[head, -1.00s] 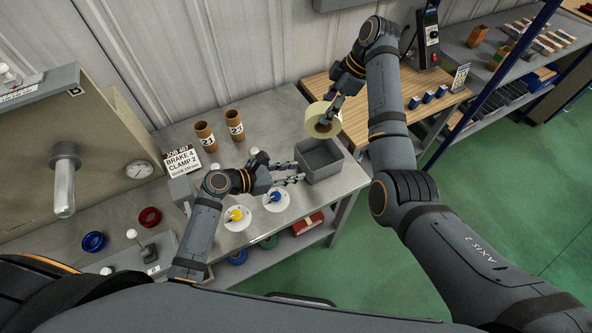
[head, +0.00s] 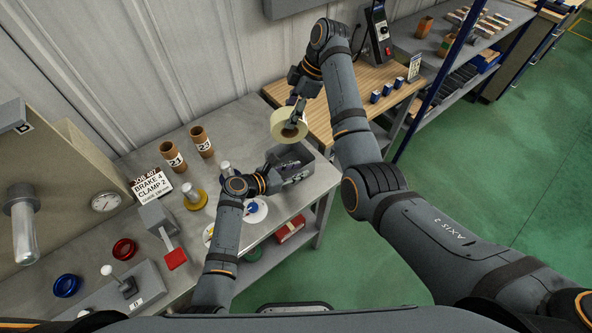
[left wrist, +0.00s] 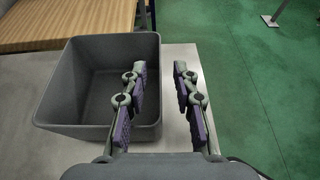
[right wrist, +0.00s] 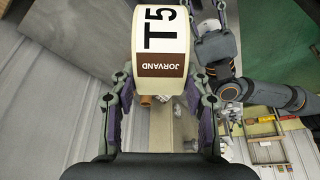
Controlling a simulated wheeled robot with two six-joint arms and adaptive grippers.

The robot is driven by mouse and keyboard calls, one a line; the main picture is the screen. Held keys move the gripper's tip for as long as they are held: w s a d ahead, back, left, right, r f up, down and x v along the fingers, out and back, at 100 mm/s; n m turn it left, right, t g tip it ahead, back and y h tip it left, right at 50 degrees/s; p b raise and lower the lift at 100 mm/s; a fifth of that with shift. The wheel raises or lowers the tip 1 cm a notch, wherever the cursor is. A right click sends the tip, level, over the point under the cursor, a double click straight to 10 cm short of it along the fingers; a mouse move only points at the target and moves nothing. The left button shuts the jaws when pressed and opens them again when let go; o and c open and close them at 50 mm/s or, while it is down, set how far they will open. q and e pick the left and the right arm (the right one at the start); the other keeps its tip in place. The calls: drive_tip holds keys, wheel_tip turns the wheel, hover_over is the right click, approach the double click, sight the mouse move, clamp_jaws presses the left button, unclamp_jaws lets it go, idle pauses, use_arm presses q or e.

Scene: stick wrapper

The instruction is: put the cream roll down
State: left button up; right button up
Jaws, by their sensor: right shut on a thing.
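The cream roll (head: 278,129) with a brown core is held up by my right gripper (head: 295,114), which is shut on it. In the head view it appears just behind the grey bin (head: 299,153); its height is hard to judge. In the right wrist view the roll (right wrist: 161,35) sits between the fingers (right wrist: 160,95), its label reading "T5" and "JORVAND". My left gripper (head: 298,174) is at the bin's near side in the head view. In the left wrist view it is open (left wrist: 160,82), with one finger over the empty-looking bin (left wrist: 58,105) and the other beside it.
A wooden bench (head: 345,103) with small blue blocks stands behind right.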

use_arm(q)
clamp_jaws()
use_arm(e)
drive_tip(key=shift+y, duration=0.3)
drive_tip(key=f, duration=0.6)
drive_tip(key=shift+d+f, duration=0.2)
drive_tip(key=shift+f, duration=0.15)
wheel_tip(320, 180, down, 10)
drive_tip(key=o, duration=1.1)
